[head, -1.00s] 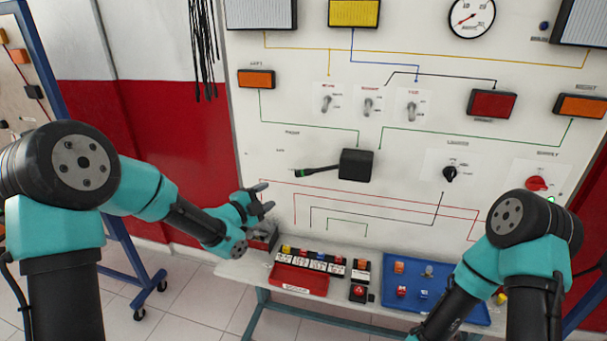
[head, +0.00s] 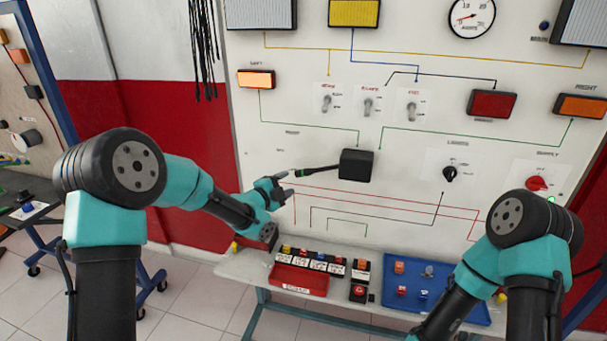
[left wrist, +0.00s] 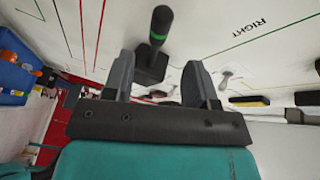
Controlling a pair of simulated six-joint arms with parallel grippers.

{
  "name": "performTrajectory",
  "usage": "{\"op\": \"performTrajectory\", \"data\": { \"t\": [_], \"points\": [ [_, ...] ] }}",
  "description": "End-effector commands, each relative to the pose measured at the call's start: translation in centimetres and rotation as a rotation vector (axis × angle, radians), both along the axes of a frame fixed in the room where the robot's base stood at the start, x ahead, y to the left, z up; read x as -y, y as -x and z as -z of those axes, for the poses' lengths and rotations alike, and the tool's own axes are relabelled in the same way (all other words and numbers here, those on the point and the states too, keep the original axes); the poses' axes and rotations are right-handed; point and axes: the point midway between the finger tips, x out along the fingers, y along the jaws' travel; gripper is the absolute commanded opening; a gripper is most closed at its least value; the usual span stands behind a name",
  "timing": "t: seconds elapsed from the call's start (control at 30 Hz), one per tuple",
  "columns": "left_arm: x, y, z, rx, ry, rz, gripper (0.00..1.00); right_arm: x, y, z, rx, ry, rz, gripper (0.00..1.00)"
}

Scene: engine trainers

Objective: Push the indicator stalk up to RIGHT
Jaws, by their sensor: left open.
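The indicator stalk (head: 316,169) is a black lever with a green band, pointing left from a black box (head: 356,165) on the white panel, tilted slightly down toward its tip. My left gripper (head: 281,183) is open, just below and left of the stalk's tip; contact cannot be told. In the left wrist view the stalk (left wrist: 158,28) shows beyond and between the open fingers of my left gripper (left wrist: 158,80). The printed word RIGHT (left wrist: 249,27) is beside it. The left orange lamp (head: 257,79) glows; the right orange lamp (head: 581,106) looks unlit. My right gripper is out of view.
A bench below the panel holds a red tray (head: 298,279), a row of small labelled blocks and a blue tray (head: 462,310). Toggle switches (head: 368,106) and a black knob (head: 450,174) stick out from the panel. Black cables (head: 203,50) hang at upper left.

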Motion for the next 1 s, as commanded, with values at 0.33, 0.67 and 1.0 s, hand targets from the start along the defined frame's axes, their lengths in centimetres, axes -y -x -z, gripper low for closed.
{"op": "performTrajectory", "data": {
  "t": [0.33, 0.67, 1.0],
  "points": [
    [3.5, -4.9, 0.0, 0.001, -0.001, 0.001, 0.52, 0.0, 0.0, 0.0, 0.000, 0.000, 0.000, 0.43],
    [5.2, -7.4, 0.0, 0.000, -0.001, 0.000, 0.52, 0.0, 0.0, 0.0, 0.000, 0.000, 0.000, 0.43],
    [5.2, -7.4, 0.0, -0.001, -0.001, 0.000, 0.45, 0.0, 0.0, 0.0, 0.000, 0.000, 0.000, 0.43]
  ]
}}
